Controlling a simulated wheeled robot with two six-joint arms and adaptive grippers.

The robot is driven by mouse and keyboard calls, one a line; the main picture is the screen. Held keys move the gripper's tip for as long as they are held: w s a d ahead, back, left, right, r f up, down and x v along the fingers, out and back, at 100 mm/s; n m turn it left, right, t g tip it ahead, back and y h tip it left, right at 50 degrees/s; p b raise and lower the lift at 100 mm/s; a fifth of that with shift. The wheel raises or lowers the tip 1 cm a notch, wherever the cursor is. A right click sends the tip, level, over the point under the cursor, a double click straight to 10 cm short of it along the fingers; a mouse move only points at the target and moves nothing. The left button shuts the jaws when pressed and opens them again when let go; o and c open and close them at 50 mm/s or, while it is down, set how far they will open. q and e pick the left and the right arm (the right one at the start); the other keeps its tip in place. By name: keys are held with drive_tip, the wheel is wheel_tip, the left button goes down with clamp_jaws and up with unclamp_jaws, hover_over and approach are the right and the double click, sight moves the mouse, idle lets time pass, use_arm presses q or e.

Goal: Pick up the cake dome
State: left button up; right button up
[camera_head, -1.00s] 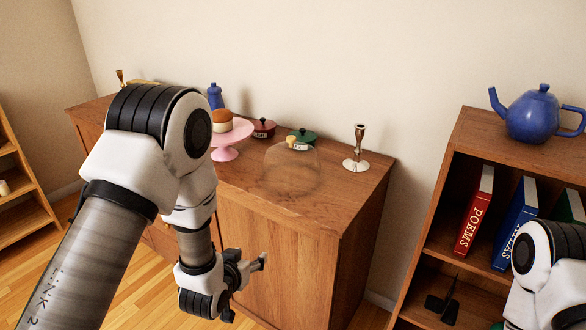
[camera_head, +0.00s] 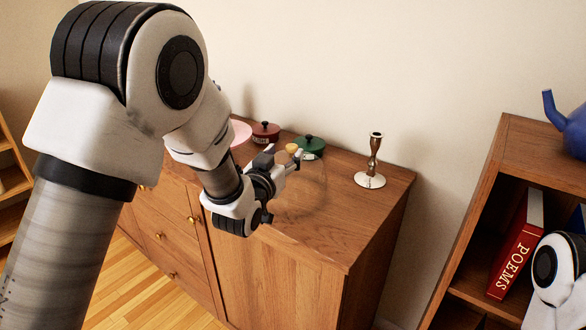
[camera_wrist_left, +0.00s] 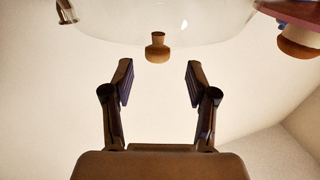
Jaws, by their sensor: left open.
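The cake dome (camera_head: 312,200) is clear glass, faint against the wooden cabinet top it stands on. Its tan knob (camera_head: 292,148) shows just beside my left fingertips in the head view. My left gripper (camera_head: 281,157) is open and empty, by the dome's upper part, and its arm hides some of the dome. In the left wrist view, the dome's glass (camera_wrist_left: 150,22) fills the top and its knob (camera_wrist_left: 157,47) hangs centred just beyond the two spread fingers (camera_wrist_left: 158,82). The knob appears apart from both fingers. My right gripper is out of view.
A red pot (camera_head: 265,131) and green pot (camera_head: 309,145) stand behind the dome; a metal candlestick (camera_head: 372,165) stands right. A pink stand (camera_head: 240,131) is partly hidden by my arm. The cabinet top (camera_head: 345,215) is clear at the front right.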

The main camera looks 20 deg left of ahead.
sight(290, 149)
use_arm(q)
drive_tip(key=w, duration=0.5)
drive_tip(key=shift+d+f, duration=0.15)
drive_tip(key=shift+d, duration=0.15)
drive_tip(key=shift+s, duration=0.15)
drive_tip(key=c, duration=0.3)
clamp_jaws()
